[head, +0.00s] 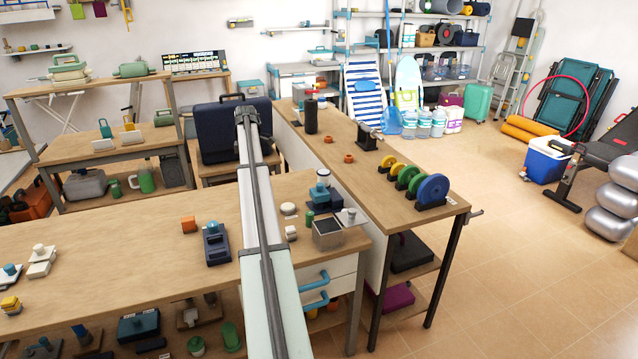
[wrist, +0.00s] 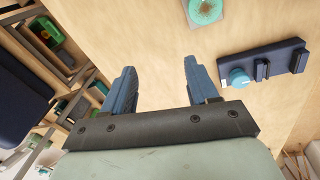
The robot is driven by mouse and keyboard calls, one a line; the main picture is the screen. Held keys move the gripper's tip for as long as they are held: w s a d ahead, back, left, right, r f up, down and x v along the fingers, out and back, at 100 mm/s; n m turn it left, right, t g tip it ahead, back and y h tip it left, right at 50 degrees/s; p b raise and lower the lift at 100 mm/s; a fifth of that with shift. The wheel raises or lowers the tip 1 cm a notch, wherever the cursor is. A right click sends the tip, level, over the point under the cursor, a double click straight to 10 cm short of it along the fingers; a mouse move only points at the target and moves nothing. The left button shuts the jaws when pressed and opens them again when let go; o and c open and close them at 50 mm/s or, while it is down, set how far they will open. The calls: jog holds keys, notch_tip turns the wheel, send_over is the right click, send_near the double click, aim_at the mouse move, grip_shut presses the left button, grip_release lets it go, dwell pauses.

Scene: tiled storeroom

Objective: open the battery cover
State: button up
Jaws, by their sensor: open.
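I cannot single out a battery cover for certain in either view. A dark blue device (head: 217,246) with a small knob and raised parts stands on the near wooden bench, left of my arm in the head view. In the wrist view, a dark navy block (wrist: 283,58) with a light-blue knob and upright tabs lies on a wood surface to the right; I cannot tell if it is the same device. My gripper (wrist: 162,84) shows in the wrist view with its two blue fingers apart and nothing between them. The block is to the right of the fingers, apart from them.
A grey-topped box (head: 328,234) and small knobbed items stand right of my arm. A dark blue case (head: 222,138) stands behind. Coloured discs (head: 433,189) stand on the right bench. The near bench's left middle is bare.

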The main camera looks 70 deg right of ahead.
notch_tip(320, 180, up, 5)
jog(key=m+g+y, duration=0.1)
jog(key=m, duration=0.1)
send_over(319, 184)
notch_tip(319, 184, down, 14)
jog(key=shift+d+r, duration=0.1)
jog(key=shift+c, duration=0.2)
grip_shut()
